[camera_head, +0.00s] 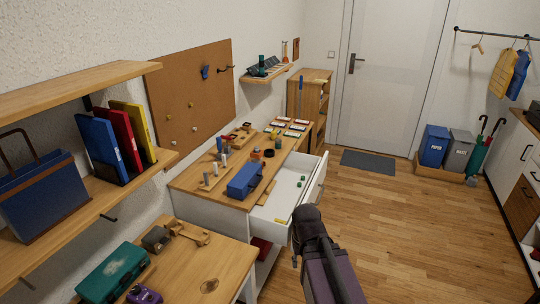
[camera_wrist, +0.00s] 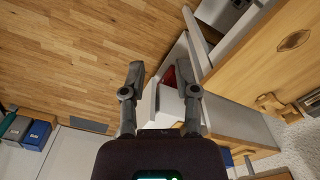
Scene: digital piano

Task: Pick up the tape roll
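The tape roll is too small to identify surely. A small dark and orange round thing (camera_head: 257,153) on the white cabinet's wooden top and a dark round thing (camera_head: 268,153) beside it are possible matches. My gripper (camera_wrist: 160,70) is open and empty in the wrist view, with its two fingers apart. In the head view my arm reaches up from the bottom, its end in front of the open drawer and well apart from those round things. The fingertips cannot be made out there.
The white drawer (camera_head: 285,190) stands open with small green things inside. A blue toolbox (camera_head: 245,180) and several tools crowd the wooden top. A nearer table (camera_head: 205,262) holds a green case (camera_head: 113,272). The wooden floor (camera_head: 400,220) to the right is clear.

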